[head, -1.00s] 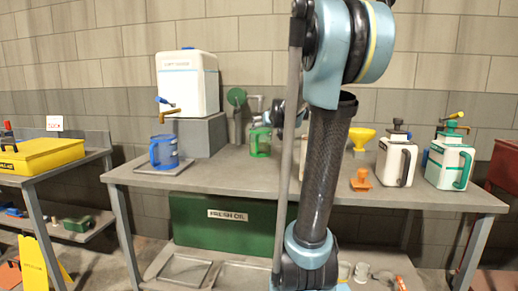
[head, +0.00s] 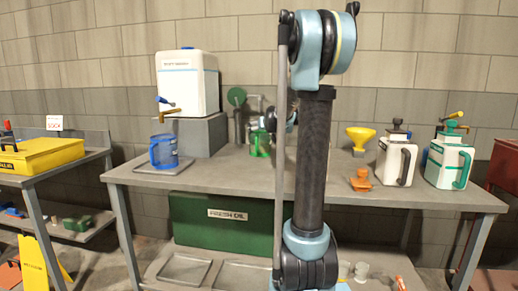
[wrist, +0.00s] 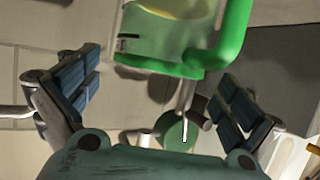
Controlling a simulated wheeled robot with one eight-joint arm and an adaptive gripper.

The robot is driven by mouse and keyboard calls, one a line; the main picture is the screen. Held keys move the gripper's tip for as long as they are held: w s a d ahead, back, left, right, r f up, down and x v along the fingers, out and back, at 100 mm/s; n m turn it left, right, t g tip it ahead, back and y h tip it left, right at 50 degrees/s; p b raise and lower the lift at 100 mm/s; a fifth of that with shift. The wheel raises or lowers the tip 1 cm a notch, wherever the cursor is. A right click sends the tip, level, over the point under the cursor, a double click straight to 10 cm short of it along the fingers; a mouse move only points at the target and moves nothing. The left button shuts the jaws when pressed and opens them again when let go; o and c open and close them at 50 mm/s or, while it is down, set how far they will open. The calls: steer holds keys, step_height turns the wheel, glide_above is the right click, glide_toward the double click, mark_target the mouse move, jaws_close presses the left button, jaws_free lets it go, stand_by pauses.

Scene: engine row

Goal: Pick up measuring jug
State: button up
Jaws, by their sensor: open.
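A clear measuring jug with green trim and a green handle (head: 260,143) stands on the grey bench, left of my arm. It fills the top middle of the wrist view (wrist: 165,40), with its green handle on the right. My gripper (wrist: 157,85) is open and empty, its dark padded fingers spread wide on either side below the jug. In the head view, my gripper is partly hidden by my arm, close above the jug. A second jug, blue (head: 163,151), stands on a grey tray at the bench's left.
A white dispenser (head: 187,82) with a tap sits on a grey block (head: 205,137) left of the green jug. A green disc on a stand (head: 236,97) is behind. A yellow funnel (head: 360,136), an orange item (head: 361,181) and white cans (head: 396,162) stand at right.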

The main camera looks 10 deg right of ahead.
steer(key=shift+x, duration=2.6)
steer(key=c, duration=1.9)
steer(key=shift+s+r, duration=0.1)
steer(key=shift+s, duration=0.05)
